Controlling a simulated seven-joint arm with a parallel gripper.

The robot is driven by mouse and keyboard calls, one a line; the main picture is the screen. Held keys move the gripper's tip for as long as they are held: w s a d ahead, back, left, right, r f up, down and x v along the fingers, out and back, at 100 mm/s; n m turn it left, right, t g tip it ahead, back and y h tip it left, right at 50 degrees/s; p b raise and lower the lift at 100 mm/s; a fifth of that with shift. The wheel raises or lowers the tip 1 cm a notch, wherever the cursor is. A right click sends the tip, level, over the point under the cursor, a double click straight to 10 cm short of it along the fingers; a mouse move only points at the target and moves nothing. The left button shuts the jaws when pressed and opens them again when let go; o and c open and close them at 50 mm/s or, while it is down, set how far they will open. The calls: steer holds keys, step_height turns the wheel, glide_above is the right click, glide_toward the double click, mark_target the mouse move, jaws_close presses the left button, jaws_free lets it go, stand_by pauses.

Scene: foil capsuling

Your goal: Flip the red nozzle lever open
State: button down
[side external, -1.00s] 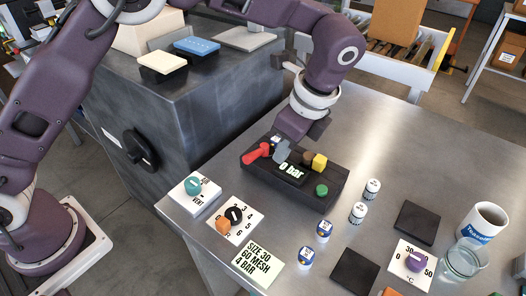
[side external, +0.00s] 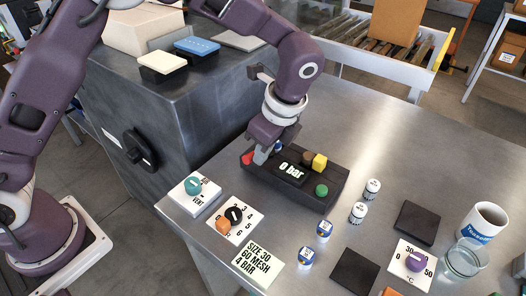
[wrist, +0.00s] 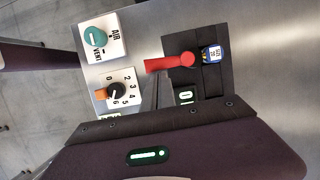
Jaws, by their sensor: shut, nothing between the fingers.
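The red nozzle lever (wrist: 168,63) lies across the edge of a black block (wrist: 210,90) in the wrist view. Its round end is over the block and its handle sticks out to the left. In the side view only part of the lever (side external: 247,158) shows beside my fingers; the rest is hidden behind my gripper. My gripper (side external: 261,157) is shut and empty, pointing down at the lever. In the wrist view the fingertips (wrist: 158,78) are right beside the handle; I cannot tell if they touch it.
The block also carries a "0 bar" display (side external: 291,171), a yellow piece (side external: 319,162) and a green button (side external: 321,190). An air/vent dial (side external: 194,187) and a numbered dial (side external: 235,215) are nearby. Several small jars stand to the right.

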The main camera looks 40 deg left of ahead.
steer(key=a+m, duration=0.1)
steer(key=m, duration=0.1)
steer(key=a+m+t, duration=0.1)
steer(key=m, duration=0.1)
steer(key=shift+s, duration=0.4)
steer(key=shift+w+a+m+t+h, duration=0.4)
steer(key=shift+a+m, duration=0.5)
steer(key=shift+m, duration=0.95)
steer(key=shift+w+a+m+t+h, duration=0.4)
steer(key=shift+a+m, duration=0.5)
steer(key=shift+m, duration=1)
steer(key=shift+w+a+m+t+h, duration=0.4)
steer(key=shift+a+m, duration=0.5)
steer(key=shift+m, duration=0.95)
steer(key=shift+w+a, duration=0.1)
steer(key=shift+w, duration=0.05)
steer(key=s+r, duration=0.7)
steer(key=r, duration=0.3)
steer(key=shift+d+r, duration=0.2)
